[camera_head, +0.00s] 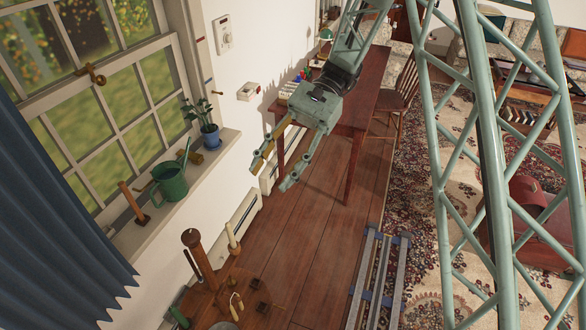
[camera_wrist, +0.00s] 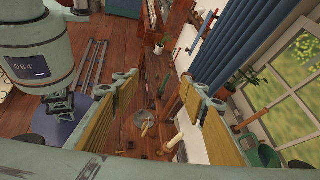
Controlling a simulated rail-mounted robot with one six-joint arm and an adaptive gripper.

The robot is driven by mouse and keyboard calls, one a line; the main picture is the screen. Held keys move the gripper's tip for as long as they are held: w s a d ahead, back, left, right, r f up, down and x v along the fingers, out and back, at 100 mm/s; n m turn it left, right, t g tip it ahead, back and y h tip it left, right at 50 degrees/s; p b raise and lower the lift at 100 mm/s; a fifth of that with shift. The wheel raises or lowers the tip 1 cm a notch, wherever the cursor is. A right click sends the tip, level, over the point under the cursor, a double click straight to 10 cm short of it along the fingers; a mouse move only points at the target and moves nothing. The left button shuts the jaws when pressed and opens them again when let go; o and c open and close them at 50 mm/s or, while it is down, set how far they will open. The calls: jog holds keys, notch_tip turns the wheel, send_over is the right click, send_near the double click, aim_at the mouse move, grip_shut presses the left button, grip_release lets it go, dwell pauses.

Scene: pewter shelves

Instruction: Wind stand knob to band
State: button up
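My gripper (camera_head: 272,176) hangs in the air in the middle of the head view, its two fingers apart and nothing between them. The wrist view also shows the gap between the fingers (camera_wrist: 160,92). A wooden post with a dark rounded top (camera_head: 192,239) stands at the lower left in the head view, below and left of my gripper and apart from it. A smaller wooden post on a base (camera_head: 131,201) stands on the window sill. I cannot tell which one is the stand with the knob, and no band is clear at this size.
The window sill (camera_head: 205,165) bears a green watering can (camera_head: 170,182) and a potted plant (camera_head: 208,134). A blue curtain (camera_head: 50,230) hangs at the left. A wooden table (camera_head: 360,95) stands behind my gripper. Bare floor (camera_head: 290,245) lies below it.

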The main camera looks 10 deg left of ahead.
jog(key=shift+n+t+h, duration=0.3)
jog(key=shift+t, duration=0.6)
jog(key=shift+s+d+r+b, duration=0.3)
jog(key=shift+d+r, duration=0.15)
jog(key=shift+d, duration=0.35)
jog(key=shift+s+d+r+b, duration=0.2)
jog(key=shift+d+r, duration=0.25)
jog(key=shift+d, duration=0.35)
jog(key=shift+s+d+r+b, duration=0.2)
jog(key=shift+d+r+b, duration=0.2)
jog(key=shift+d, duration=0.4)
jog(key=shift+r, duration=0.1)
